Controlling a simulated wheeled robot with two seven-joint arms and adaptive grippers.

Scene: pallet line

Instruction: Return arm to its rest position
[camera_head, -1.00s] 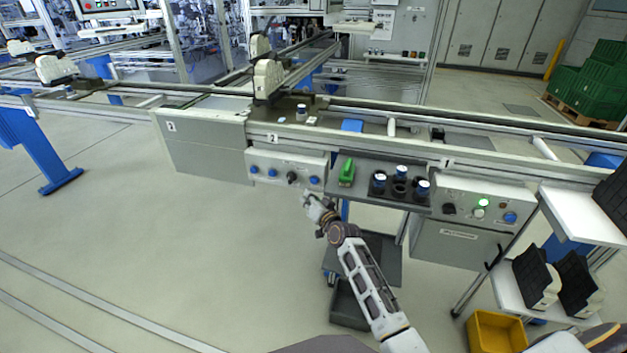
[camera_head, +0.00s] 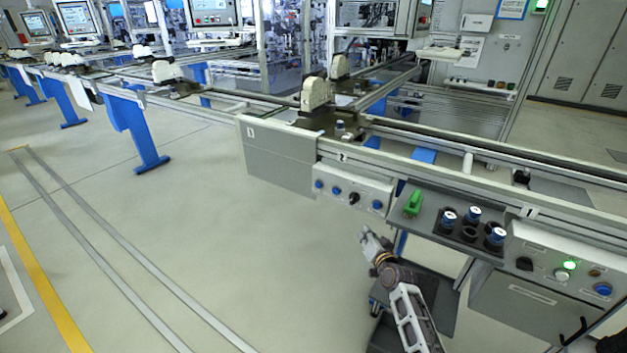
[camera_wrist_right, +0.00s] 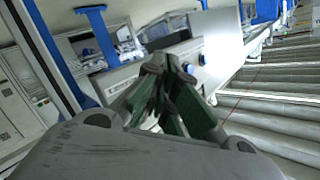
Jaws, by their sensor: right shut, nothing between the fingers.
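My right arm reaches up from the bottom of the head view. Its gripper (camera_head: 371,240) is in the air over the floor, below the line's control box (camera_head: 352,192) and left of the dark shelf. In the right wrist view the dark fingers with green pads (camera_wrist_right: 160,88) are closed together, with nothing held between them. My left gripper is not in view.
A dark tray (camera_head: 455,262) on the line's front holds a green object (camera_head: 414,203) and several blue-topped cylinders. A button panel (camera_head: 560,262) is at the right. A low dark shelf (camera_head: 432,302) stands beside my arm. Floor to the left is clear.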

